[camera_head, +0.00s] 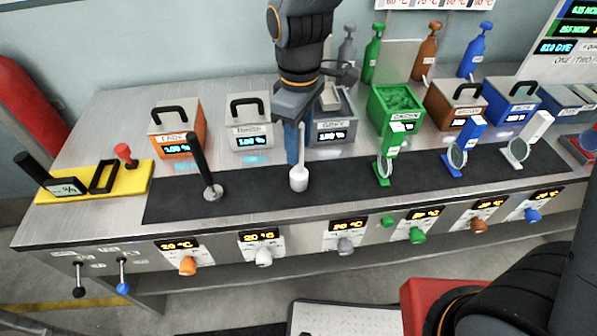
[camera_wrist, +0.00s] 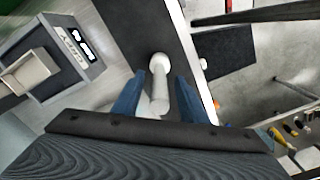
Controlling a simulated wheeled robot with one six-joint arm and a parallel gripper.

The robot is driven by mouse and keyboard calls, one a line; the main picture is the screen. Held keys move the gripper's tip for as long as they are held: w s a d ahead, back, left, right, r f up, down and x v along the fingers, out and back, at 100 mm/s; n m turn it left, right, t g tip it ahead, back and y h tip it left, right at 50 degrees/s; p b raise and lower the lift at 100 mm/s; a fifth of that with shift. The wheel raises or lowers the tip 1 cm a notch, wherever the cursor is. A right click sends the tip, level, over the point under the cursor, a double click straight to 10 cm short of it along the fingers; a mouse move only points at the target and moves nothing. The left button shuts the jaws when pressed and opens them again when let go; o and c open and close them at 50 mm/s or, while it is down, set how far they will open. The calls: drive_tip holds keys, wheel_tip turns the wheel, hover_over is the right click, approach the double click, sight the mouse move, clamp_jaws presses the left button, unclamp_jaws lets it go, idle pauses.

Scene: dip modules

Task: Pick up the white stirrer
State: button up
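The white stirrer (camera_head: 299,180) has a thick round head and a thin handle. In the head view it looks roughly upright over the black mat (camera_head: 245,195), head down; I cannot tell if it touches the mat. My gripper (camera_head: 292,150) points down at its handle, and a blue finger shows just left of the handle. In the wrist view the stirrer (camera_wrist: 159,82) lies between the two blue fingers of my gripper (camera_wrist: 158,85), with a visible gap on each side. The fingers are open. The handle's upper end is partly hidden by the gripper.
A grey box (camera_head: 336,128) stands behind the stirrer, a white lidded box (camera_head: 250,135) to its left, and a green bin (camera_head: 395,105) to its right. A dark-handled stirrer (camera_head: 205,170) stands at left. Several coloured tools, including a green one (camera_head: 385,165), stand at right. The mat beside the stirrer is clear.

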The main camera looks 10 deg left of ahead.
drive_tip(key=shift+c, duration=0.3)
clamp_jaws()
drive_tip(key=shift+r, duration=0.1)
